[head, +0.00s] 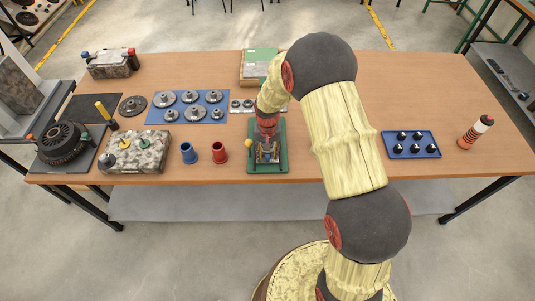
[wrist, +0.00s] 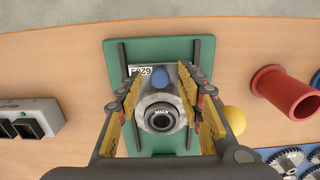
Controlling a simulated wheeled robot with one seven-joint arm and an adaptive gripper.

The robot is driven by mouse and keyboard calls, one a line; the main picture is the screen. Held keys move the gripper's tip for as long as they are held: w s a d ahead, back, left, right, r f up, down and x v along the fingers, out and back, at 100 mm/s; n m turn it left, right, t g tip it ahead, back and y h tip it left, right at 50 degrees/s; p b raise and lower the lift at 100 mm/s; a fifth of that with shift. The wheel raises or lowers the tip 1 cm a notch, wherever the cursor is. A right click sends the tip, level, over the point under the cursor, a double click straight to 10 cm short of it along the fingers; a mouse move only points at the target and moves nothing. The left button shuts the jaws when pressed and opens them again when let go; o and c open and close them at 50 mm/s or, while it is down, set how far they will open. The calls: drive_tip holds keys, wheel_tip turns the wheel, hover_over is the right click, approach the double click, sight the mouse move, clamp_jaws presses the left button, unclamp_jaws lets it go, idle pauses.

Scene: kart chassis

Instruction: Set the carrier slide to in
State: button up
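A green base plate (head: 282,165) stands at the front middle of the bench, with a metal mechanism on it. In the wrist view the green plate (wrist: 190,52) carries a pale metal block with a blue ball knob (wrist: 158,77) and a round dark-ringed end (wrist: 161,118). A yellow ball knob (wrist: 233,119) sticks out at the side; it also shows in the head view (head: 249,143). I cannot tell which part is the carrier slide or how it is set. My gripper (wrist: 166,100) is open above the mechanism, its fingers on either side of the block; contact is unclear.
A red cup (head: 219,151) and a blue cup (head: 188,152) stand left of the plate. A blue gear mat (head: 153,115) lies behind them. A blue tray (head: 391,137) of dark knobs is at the right. The bench between plate and tray is partly hidden by my arm.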

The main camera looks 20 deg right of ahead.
drive_tip(key=shift+c, duration=1.2)
clamp_jaws()
